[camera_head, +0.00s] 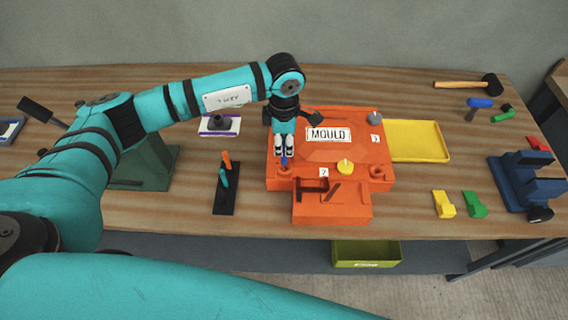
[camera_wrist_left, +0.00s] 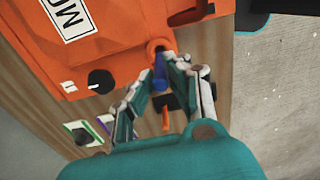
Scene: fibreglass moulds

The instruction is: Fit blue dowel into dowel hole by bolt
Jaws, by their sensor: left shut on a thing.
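The orange mould (camera_head: 355,150) lies on the bench with a "MOULD" label on top. My left gripper (camera_head: 284,152) points down over its front left part and is shut on the blue dowel (camera_head: 284,161). In the left wrist view the blue dowel (camera_wrist_left: 159,78) sits between the fingertips (camera_wrist_left: 160,82). Its far end is at the round orange boss with the hole (camera_wrist_left: 160,46); I cannot tell whether it has entered. The boss also shows just below the dowel in the head view (camera_head: 285,171). Which fitting is the bolt is unclear. My right gripper is not in view.
A yellow knob (camera_head: 345,167) and a grey knob (camera_head: 375,117) stand on the mould; a black knob (camera_wrist_left: 100,81) shows in the wrist view. A yellow tray (camera_head: 430,142) lies right, a black tool holder (camera_head: 225,198) left. A blue vice (camera_head: 525,185) stands far right.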

